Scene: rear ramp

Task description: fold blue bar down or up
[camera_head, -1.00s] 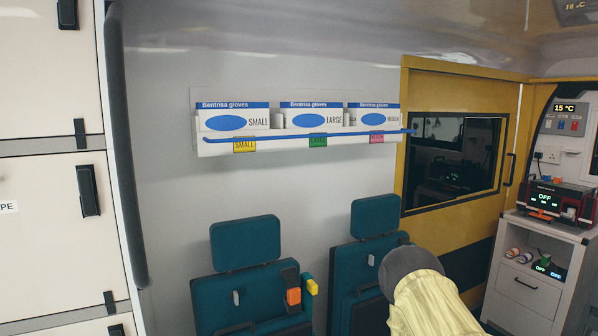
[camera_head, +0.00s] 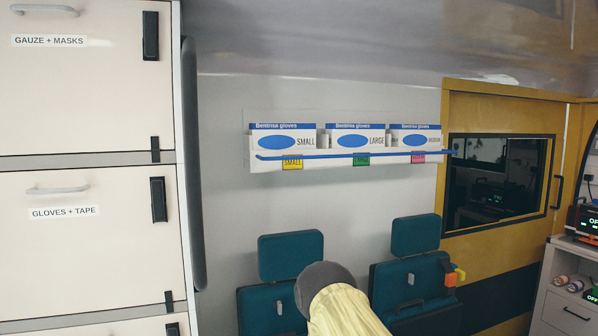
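The blue bar (camera_head: 335,156) runs across the front of the glove rack (camera_head: 266,166) on the grey wall. It lies roughly level, in front of the glove boxes and just above the yellow, green and pink size tags. The rack holds a small (camera_head: 280,140), a large (camera_head: 355,140) and a medium (camera_head: 414,139) glove box. Part of my arm, with a yellow sleeve and dark round joint, shows at the bottom middle, below the rack and apart from the bar. My gripper is not in view.
Two teal seats, a left one (camera_head: 291,256) and a right one (camera_head: 415,236), stand below the rack. White labelled cabinets (camera_head: 100,245) fill the left side. A yellow door (camera_head: 500,222) with a dark window is to the right, with a white cabinet (camera_head: 563,300) beyond it.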

